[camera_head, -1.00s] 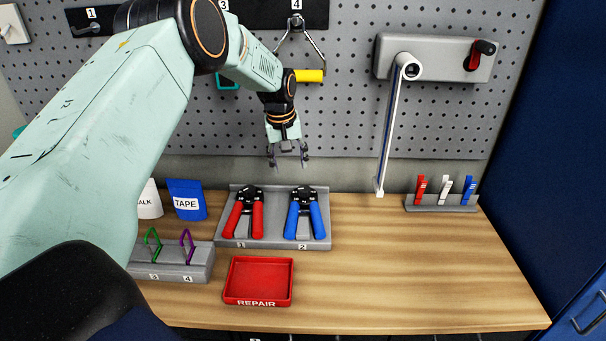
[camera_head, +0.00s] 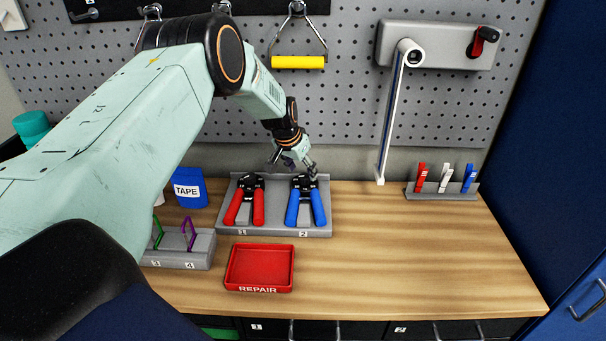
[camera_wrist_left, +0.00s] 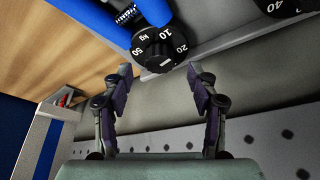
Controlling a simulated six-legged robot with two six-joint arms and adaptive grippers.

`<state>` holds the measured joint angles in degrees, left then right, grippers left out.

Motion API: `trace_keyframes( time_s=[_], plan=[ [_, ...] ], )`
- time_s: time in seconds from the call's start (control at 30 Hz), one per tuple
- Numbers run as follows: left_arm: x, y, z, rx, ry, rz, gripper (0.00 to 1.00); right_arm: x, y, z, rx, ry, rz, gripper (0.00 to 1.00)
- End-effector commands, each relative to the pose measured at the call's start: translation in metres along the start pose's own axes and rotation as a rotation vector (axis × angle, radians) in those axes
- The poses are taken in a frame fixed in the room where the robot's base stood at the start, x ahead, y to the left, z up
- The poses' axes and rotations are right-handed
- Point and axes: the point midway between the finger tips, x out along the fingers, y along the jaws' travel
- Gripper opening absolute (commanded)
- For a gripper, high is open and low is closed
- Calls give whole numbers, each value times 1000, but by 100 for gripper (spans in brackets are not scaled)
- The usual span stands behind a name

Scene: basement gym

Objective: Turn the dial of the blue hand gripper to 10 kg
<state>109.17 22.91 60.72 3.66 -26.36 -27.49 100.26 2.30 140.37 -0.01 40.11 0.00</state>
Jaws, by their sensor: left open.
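The blue hand gripper (camera_head: 306,203) lies in slot 2 of a grey tray (camera_head: 274,231), its blue handles toward me and its black dial at the far end. In the left wrist view its black dial (camera_wrist_left: 158,47) shows white marks "10", "20", "50" and "kg". My left gripper (camera_head: 296,163) is just behind and above the dial. In the left wrist view its two fingers (camera_wrist_left: 165,85) are apart, on either side below the dial, with nothing between them. I cannot tell whether a finger touches the dial. My right gripper is not in view.
A red hand gripper (camera_head: 245,203) lies in slot 1; its dial (camera_wrist_left: 280,8) shows "40". A red REPAIR tray (camera_head: 259,288) is in front. A white bar (camera_head: 390,125) hangs at right. The bench's right half is mostly clear.

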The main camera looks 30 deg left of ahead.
Motion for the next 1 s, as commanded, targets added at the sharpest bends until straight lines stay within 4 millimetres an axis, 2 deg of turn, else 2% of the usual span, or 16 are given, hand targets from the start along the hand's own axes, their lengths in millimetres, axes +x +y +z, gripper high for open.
trace_keyframes(
  time_s=[0.2,0.6,1.0],
  plan=[
    [21,0,0,0,-1,-1,59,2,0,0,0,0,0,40],
    [25,0,0,-1,0,0,58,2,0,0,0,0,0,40],
    [25,0,0,-1,-1,0,24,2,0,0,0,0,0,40]
  ],
)
